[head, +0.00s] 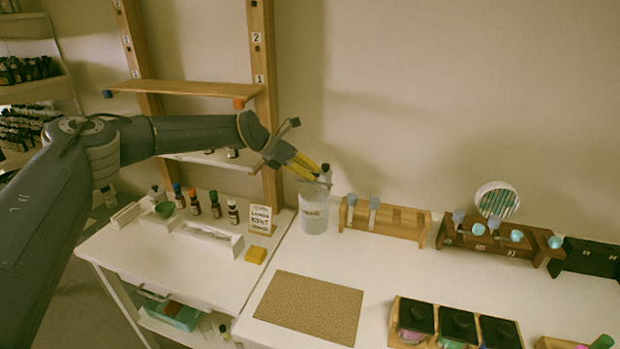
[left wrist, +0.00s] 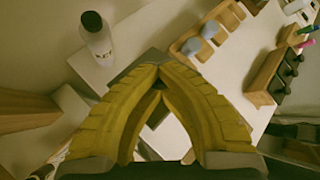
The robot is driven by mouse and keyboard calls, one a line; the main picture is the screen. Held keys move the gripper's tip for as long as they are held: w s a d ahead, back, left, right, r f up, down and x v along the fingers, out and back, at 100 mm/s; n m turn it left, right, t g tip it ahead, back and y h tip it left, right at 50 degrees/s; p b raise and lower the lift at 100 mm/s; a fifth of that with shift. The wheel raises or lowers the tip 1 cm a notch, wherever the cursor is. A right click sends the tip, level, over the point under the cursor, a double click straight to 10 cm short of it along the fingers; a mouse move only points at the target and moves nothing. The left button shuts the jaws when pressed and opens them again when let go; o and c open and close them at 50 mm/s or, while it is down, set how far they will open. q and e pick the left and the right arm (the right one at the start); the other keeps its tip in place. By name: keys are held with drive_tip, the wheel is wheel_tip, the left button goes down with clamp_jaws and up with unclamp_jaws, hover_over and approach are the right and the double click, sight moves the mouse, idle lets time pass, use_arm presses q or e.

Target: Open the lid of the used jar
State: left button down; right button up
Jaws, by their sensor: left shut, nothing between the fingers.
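The jar (head: 314,210) that fits the used jar is a whitish, translucent cylinder with a small label too small to read. It stands upright at the back left of the white table. My left gripper (head: 316,174) has yellow fingers, shut and empty, just above the jar's top. In the left wrist view the fingertips (left wrist: 158,72) meet. Something bright white (left wrist: 170,132) shows between the fingers; I cannot tell if it is the jar. The fingers partly cover the jar's top, so I cannot make out the lid. My right gripper is out of view.
A wooden rack (head: 390,222) stands right of the jar, and a shelf post (head: 268,120) rises to the left. A brown mat (head: 308,308) lies in front, with bare white tabletop around it.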

use_arm(q)
drive_tip(key=shift+w+d+r+g, duration=0.25)
drive_tip(key=shift+w+r+g, duration=0.05)
drive_tip(key=shift+g, duration=0.2)
idle(0.4)
drive_tip(key=c, duration=1.3)
unclamp_jaws()
drive_tip(key=shift+d, duration=0.2)
drive_tip(key=shift+o, duration=0.6)
drive_tip(key=shift+a, duration=0.2)
drive_tip(key=shift+a+r+n, duration=0.15)
drive_tip(key=shift+a+n, duration=0.1)
drive_tip(key=shift+n, duration=0.05)
drive_tip(key=v, duration=1.1)
drive_tip(key=shift+r, duration=0.3)
